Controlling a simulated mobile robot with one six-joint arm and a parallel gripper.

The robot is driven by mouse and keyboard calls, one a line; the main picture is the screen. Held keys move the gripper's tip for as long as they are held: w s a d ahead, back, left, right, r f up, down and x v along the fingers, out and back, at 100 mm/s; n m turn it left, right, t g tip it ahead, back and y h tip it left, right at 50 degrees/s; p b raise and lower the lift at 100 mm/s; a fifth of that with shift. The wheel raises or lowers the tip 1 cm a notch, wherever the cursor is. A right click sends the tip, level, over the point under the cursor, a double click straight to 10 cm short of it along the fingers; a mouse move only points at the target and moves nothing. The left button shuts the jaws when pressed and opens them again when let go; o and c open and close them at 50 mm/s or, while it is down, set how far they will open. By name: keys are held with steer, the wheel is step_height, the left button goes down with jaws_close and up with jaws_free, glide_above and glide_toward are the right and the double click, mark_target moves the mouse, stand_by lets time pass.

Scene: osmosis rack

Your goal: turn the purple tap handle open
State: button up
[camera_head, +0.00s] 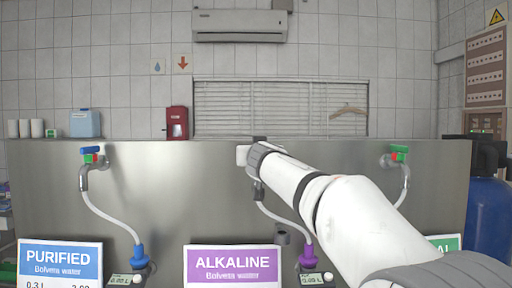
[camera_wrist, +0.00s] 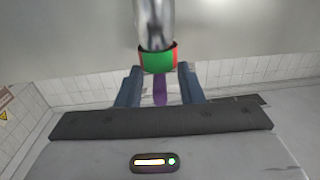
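The purple tap handle (camera_wrist: 160,92) shows in the wrist view as a narrow purple bar just below the tap's green and red collar (camera_wrist: 157,60). The metal tap body (camera_wrist: 154,20) rises above the collar to the top of the picture. My gripper (camera_wrist: 159,69) is open, with one dark blue finger on each side of the handle and a visible gap on both sides. In the head view my arm's end covers the purple handle and the fingers; the middle tap's white hose (camera_head: 278,216) runs down to a purple fitting (camera_head: 308,256).
A blue-handled tap (camera_head: 90,155) stands left and a green-handled tap (camera_head: 400,154) right on the steel panel (camera_head: 180,190). A purple ALKALINE sign (camera_head: 232,264) and a blue PURIFIED sign (camera_head: 60,262) stand in front. Cups and a blue container (camera_head: 86,124) sit along the panel's top.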

steer(key=shift+w, duration=0.95)
steer(key=shift+c, duration=0.2)
steer(key=c, duration=0.6)
steer(key=shift+a+f+b, duration=0.1)
steer(key=shift+f+b, duration=0.05)
steer(key=shift+b, duration=0.2)
steer(key=shift+m+h+b, duration=0.4)
steer(key=shift+h+b, duration=0.1)
steer(key=shift+b, duration=0.15)
